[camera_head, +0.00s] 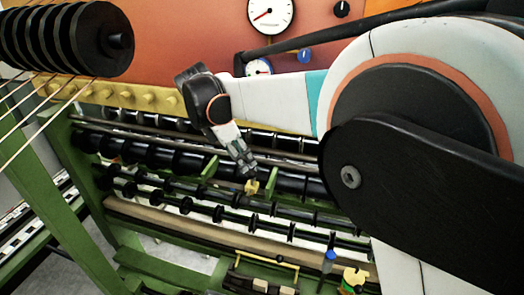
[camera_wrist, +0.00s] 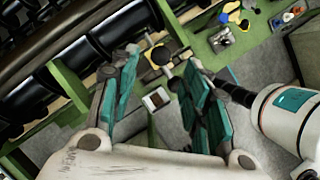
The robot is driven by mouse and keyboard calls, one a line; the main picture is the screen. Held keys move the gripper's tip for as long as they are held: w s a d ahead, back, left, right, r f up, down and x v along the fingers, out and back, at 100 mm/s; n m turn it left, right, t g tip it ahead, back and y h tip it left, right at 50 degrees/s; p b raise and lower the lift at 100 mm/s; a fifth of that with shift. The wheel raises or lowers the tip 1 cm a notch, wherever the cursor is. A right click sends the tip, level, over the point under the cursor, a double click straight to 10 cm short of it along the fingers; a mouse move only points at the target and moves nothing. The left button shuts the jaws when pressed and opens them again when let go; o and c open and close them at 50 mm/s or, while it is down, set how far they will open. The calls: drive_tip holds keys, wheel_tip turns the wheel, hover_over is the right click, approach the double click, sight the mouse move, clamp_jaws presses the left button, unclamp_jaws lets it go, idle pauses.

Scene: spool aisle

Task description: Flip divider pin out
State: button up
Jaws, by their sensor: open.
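My gripper (camera_head: 248,170) reaches down to the roller rows of the green machine, just above a small yellow piece (camera_head: 252,187). In the wrist view my gripper (camera_wrist: 162,58) is open, with its teal-sided fingers apart. A dark round knob (camera_wrist: 160,55) with yellow beside it shows between and beyond the fingertips; it appears to be the divider pin, but I cannot be sure. Nothing is visibly held. Whether a finger touches the knob cannot be told.
Black rollers (camera_head: 175,158) run in rows across green dividers and rails. Black spools (camera_head: 70,40) hang at upper left with strands running down. A gauge (camera_head: 270,14) and knobs sit on the orange panel. A yellow handle (camera_head: 268,258) and a blue-topped part (camera_head: 330,257) are lower right.

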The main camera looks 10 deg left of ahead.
sight(251, 172)
drive_tip(key=x, duration=0.6)
drive_tip(key=shift+d+f+p, duration=0.1)
drive_tip(key=shift+f+p, duration=0.1)
drive_tip(key=shift+p, duration=0.15)
